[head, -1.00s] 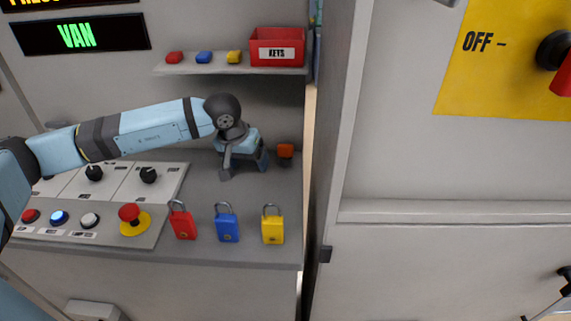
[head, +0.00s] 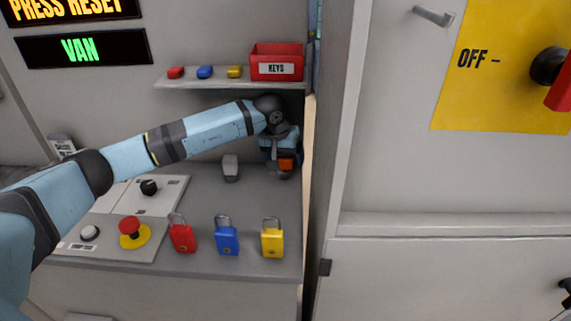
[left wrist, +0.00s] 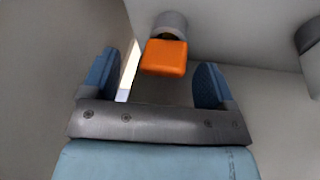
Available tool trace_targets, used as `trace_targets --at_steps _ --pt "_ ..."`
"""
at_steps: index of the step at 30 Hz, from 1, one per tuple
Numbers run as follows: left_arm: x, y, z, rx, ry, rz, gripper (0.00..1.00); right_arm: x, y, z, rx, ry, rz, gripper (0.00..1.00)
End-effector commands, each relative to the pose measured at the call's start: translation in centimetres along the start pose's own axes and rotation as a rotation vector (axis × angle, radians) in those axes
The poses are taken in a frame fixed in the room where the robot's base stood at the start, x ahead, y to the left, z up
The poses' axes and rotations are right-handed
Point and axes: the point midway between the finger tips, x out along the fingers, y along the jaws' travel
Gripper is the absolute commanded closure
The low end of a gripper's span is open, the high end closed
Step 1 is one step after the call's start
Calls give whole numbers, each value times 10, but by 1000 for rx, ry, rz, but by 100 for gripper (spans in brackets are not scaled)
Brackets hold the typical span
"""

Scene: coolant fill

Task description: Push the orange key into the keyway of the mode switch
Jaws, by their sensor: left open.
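The orange key (head: 286,163) is at the back right of the grey counter, partly covered by my left gripper (head: 281,158) in the head view. In the left wrist view the orange key (left wrist: 165,57) lies between and beyond the two open blue fingers of my left gripper (left wrist: 157,68), with a gap on each side. A grey round barrel (left wrist: 172,24) is right behind the key, seemingly the mode switch. I cannot tell how deep the key sits in it. My right gripper is not in view.
Red (head: 183,238), blue (head: 227,239) and yellow (head: 272,241) padlocks stand along the counter front. A small grey block (head: 230,168) is left of the gripper. A shelf above holds a red keys box (head: 277,63). A cabinet edge (head: 322,180) rises close on the right.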

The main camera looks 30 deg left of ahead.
Motion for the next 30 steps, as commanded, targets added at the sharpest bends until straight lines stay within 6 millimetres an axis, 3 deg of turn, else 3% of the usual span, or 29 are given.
trace_targets --at_steps 1,4,12,13,20,30 --pt "11 -2 3 -1 -6 -3 20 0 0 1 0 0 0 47" --pt "20 -2 3 0 -5 -3 20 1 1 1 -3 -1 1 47" --pt "24 -2 3 -1 -3 -3 20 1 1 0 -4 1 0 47" --pt "24 -2 3 0 -3 -3 22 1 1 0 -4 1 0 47" --pt "24 -2 3 0 -3 -3 74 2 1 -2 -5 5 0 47" --pt "22 -2 2 0 -3 -3 74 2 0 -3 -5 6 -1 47"
